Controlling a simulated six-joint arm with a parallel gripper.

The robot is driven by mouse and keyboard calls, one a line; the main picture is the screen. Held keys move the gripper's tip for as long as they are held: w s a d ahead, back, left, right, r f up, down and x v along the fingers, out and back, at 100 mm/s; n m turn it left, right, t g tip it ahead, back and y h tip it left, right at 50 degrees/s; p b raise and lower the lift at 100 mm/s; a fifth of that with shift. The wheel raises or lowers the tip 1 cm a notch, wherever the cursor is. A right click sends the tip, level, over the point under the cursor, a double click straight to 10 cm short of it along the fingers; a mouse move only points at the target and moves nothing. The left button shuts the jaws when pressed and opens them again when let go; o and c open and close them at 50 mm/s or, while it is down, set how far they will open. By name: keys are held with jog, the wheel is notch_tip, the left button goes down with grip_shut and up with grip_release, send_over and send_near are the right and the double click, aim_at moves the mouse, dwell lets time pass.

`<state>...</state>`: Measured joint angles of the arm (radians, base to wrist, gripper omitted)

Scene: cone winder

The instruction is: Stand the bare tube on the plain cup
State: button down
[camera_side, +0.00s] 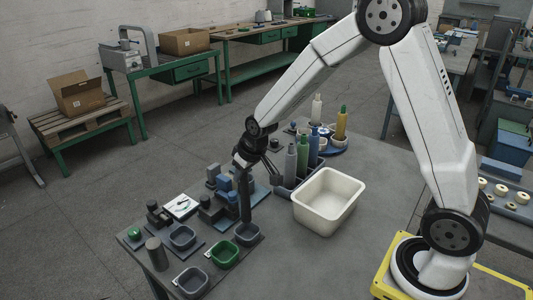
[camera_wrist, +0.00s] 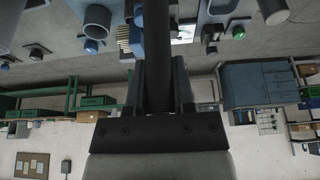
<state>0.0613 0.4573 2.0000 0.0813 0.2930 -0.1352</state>
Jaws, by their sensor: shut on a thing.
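My gripper (camera_side: 244,162) points down over the front table and is shut on a dark, bare-looking tube (camera_side: 245,200). The tube is upright. In the wrist view it (camera_wrist: 159,50) runs between the two fingers of my gripper (camera_wrist: 161,85). Its lower end is at the back of a dark grey cup (camera_side: 246,234); I cannot tell whether it touches the cup or hangs above or behind it. Other open cups stand near: a grey one (camera_side: 182,237), a green one (camera_side: 224,254) and another grey one (camera_side: 192,281). Which is the plain cup is not clear.
A grey cylinder (camera_side: 157,254) stands left of the cups. Dark blocky fixtures (camera_side: 212,207) crowd behind them. A cream bin (camera_side: 326,195) is to the right, with several bottles (camera_side: 303,155) behind it. The table in front of the bin is clear.

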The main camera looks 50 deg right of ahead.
aim_at(244, 195)
jog(key=shift+f, duration=4.1)
dwell(1.1)
jog(key=shift+c, duration=1.9)
grip_release()
jog(key=shift+s+r, duration=0.1)
jog(key=shift+r, duration=0.05)
